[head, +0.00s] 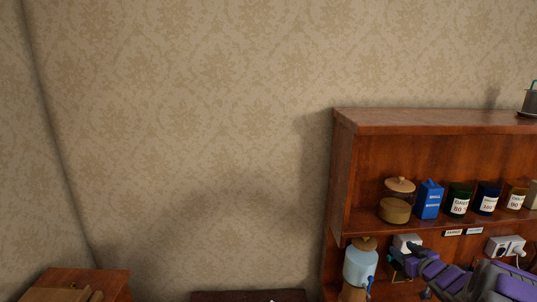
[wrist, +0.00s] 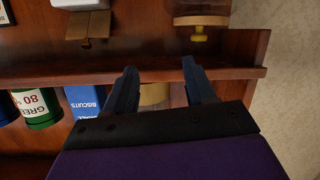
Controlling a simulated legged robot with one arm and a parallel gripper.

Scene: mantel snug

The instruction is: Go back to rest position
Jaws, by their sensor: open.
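My gripper (head: 403,262) is at the lower right of the head view, at the end of my purple arm, in front of the lower part of a wooden shelf unit (head: 345,180). In the wrist view my gripper (wrist: 158,72) has its two dark fingers spread apart with nothing between their tips. The fingers point at a shelf board (wrist: 90,72), and the picture appears upside down. A tan round item (wrist: 154,94) shows behind the fingers, partly hidden by them.
The upper shelf holds a lidded glass jar (head: 399,200), a blue biscuits box (head: 429,199) and several labelled tins (head: 458,200). A glass dispenser (head: 360,266) stands below, left of my gripper. White plugs (head: 506,246) are at right. Bare wallpaper (head: 190,130) fills the left.

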